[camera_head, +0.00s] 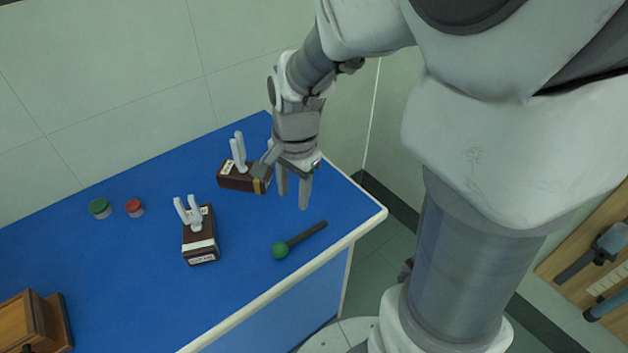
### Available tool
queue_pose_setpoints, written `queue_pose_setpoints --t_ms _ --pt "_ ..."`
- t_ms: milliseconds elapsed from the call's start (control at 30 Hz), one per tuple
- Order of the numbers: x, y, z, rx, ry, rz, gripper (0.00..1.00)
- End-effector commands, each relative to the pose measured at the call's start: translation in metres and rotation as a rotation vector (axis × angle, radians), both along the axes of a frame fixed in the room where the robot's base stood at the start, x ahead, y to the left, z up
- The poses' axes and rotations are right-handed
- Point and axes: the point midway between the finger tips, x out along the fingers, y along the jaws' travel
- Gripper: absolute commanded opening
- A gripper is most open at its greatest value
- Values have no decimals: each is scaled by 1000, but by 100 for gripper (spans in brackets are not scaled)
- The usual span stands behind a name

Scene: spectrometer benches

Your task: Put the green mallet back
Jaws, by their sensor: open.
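The green mallet (281,250) lies on the blue bench top near its right front edge. It has a round green head at the left end and a dark handle that points up and to the right. My gripper (292,196) is open and empty, with its fingers pointing down. In the picture it is just above the mallet's handle and appears apart from it. How high it is over the bench is hard to tell.
Two dark blocks with upright pale prongs, one (199,246) left of the mallet and one (236,178) farther back, partly behind my gripper. A green-topped jar (100,208), a red-topped jar (134,208) and a wooden box (30,322) stand left. A wooden board with tools (590,262) is at right.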

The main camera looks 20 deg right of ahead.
Motion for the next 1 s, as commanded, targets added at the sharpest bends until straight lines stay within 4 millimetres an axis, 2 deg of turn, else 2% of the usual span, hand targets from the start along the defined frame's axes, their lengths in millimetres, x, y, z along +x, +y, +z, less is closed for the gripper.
queue_pose_setpoints --t_ms 33,200,400,500,700,1000 --pt "-7 -1 17 6 -41 68 48" --pt "-32 -4 61 -17 -154 321 48" --pt "-68 -10 101 -113 -279 611 48" --pt "-86 -12 115 -179 -327 740 48" --pt "-110 -17 129 -293 -377 914 48" --pt "-117 -17 132 -331 -384 969 48"
